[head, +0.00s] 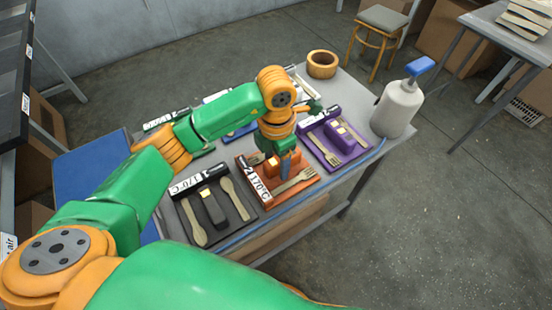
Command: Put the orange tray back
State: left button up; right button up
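The orange tray (267,201) lies on the table between a black tray and a purple tray. The tray looks flat on the table. My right gripper is not in view.
The black tray (185,222) is at the left and the purple tray (320,153) at the right, both with wooden cutlery. A white pump bottle (397,108) stands at the table's right end, a wooden bowl (322,64) at the back. More trays are partly hidden behind my arm.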

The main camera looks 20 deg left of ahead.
aim_at(276, 161)
pick_arm(q)
notch_tip(276, 161, up, 12)
jog(key=p, duration=0.1)
jog(key=shift+r, duration=0.1)
dwell(0.4)
